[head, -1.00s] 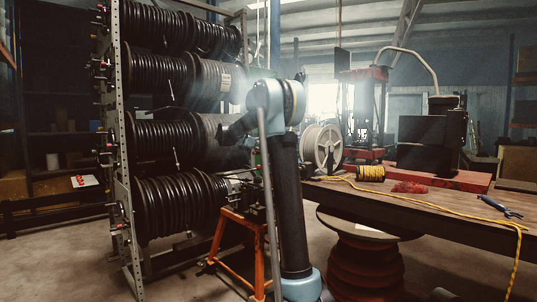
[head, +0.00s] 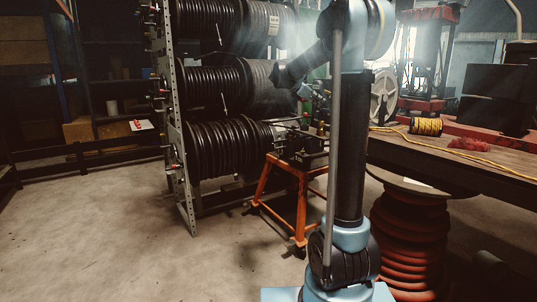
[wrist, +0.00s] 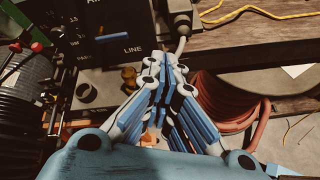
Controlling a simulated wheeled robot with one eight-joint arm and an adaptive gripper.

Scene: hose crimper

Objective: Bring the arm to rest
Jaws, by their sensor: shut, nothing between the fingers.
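My arm stands upright in the middle right of the head view, with a long dark link between blue joints. From its upper joint a shorter part reaches left and ends in a dark tip in front of the hose reels, where my gripper shows too dimly to make out its fingers. In the wrist view my gripper (wrist: 170,66) is shut, its blue and white finger links drawn together, with nothing between the tips. The tips appear over the edge of a black panel (wrist: 110,25) marked LINE, beside a grey cable fitting (wrist: 181,22). I cannot tell the gap between them.
A rack of black hose reels (head: 215,150) stands left of my arm, with an orange stand (head: 280,195) close by. Floor at the left is open.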

